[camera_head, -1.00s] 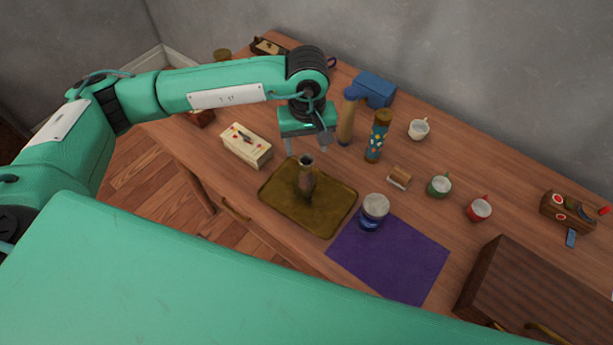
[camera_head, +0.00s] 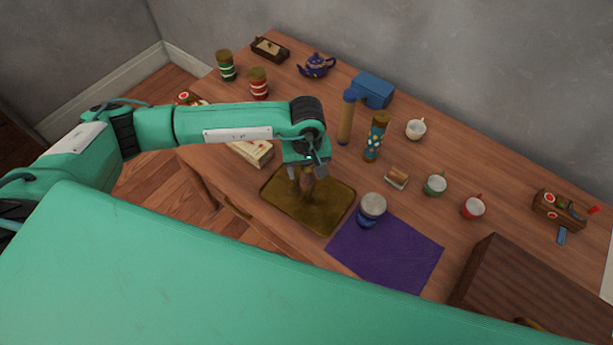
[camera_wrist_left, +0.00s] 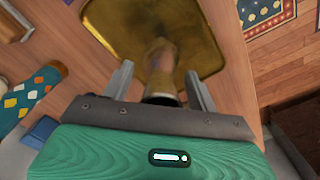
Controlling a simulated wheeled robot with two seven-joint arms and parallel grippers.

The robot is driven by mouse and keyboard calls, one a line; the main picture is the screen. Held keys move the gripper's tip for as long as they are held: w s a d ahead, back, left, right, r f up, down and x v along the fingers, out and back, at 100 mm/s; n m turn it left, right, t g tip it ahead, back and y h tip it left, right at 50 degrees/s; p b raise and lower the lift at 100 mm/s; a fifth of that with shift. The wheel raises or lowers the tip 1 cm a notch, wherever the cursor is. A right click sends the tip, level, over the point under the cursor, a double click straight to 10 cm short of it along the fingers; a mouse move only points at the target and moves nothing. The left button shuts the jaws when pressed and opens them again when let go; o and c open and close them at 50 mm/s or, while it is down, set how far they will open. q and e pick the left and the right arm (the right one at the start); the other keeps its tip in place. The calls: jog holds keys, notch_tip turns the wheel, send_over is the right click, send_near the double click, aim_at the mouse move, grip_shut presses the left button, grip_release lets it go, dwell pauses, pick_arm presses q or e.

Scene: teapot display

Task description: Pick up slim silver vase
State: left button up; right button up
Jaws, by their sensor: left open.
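The slim silver vase (camera_head: 307,185) stands upright on a brass tray (camera_head: 329,219). The arm hides its upper part in the head view. In the left wrist view the vase (camera_wrist_left: 161,70) looks dull brownish and lies between the two fingers. My left gripper (camera_head: 303,173) is above the tray, pointing down, with its fingers around the vase. In the wrist view the gripper (camera_wrist_left: 158,85) is open, with a gap showing beside the vase. My right gripper is not in view.
A patterned bottle (camera_head: 376,140) and a tall blue-topped grinder (camera_head: 347,118) stand behind. A cream box (camera_head: 256,153) is left of the tray.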

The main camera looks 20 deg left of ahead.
pick_arm(q)
grip_shut()
jog(key=shift+r, duration=0.1)
